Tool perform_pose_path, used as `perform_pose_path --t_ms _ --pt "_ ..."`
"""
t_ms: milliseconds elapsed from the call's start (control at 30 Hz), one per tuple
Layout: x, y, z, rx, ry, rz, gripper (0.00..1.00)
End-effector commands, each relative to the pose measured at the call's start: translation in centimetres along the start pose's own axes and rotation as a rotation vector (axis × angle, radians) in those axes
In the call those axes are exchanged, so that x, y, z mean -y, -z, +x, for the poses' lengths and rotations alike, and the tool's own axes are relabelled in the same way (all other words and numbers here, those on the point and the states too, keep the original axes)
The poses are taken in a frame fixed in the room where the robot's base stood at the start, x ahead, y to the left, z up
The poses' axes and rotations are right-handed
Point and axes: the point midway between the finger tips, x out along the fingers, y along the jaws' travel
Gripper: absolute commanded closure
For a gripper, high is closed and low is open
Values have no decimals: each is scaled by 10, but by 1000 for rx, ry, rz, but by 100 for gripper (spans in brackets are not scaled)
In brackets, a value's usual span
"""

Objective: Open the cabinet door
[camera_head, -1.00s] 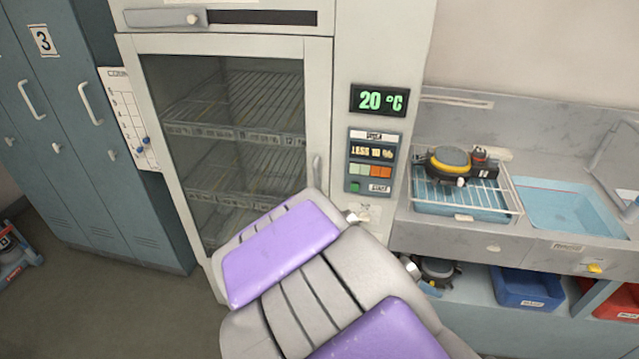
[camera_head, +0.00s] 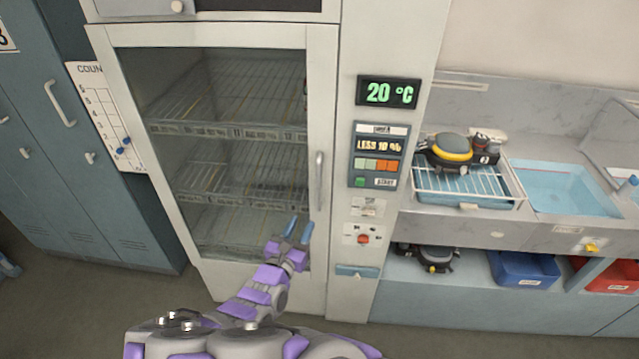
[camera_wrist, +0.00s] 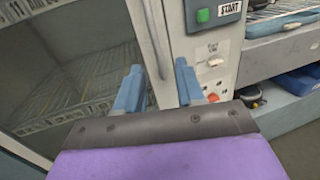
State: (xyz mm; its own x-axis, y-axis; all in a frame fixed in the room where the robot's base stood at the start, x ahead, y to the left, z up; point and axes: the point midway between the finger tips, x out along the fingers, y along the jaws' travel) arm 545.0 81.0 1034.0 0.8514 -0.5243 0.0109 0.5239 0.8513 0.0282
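The cabinet door (camera_head: 322,100) is a glass panel in a pale frame, and it looks shut. Wire racks show through the glass. Its vertical handle (camera_head: 319,180) is on the right side of the frame. My gripper (camera_head: 299,230) is in front of the lower right part of the door, below the handle and a little to its left. In the wrist view the two blue fingers (camera_wrist: 157,88) are apart with nothing between them. The door's edge shows beyond them. I cannot make out the handle clearly in the wrist view.
A control panel (camera_head: 378,155) with a 20 °C display (camera_head: 389,92) is right of the door. Blue lockers (camera_head: 60,150) stand at the left. A sink counter (camera_head: 475,228) with a dish rack (camera_head: 468,185) is at the right. The floor (camera_head: 90,300) in front of the lockers is clear.

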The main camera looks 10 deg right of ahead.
Motion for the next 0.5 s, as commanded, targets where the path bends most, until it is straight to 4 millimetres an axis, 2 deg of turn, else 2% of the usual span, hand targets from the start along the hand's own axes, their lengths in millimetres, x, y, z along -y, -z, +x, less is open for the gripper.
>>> perform_pose_path --t_ms 100,200,500 --pt "-9 10 -4 -11 -40 -30 62" --pt "-11 12 0 -12 -44 -34 62" --pt "-15 13 34 -11 -39 -31 62"
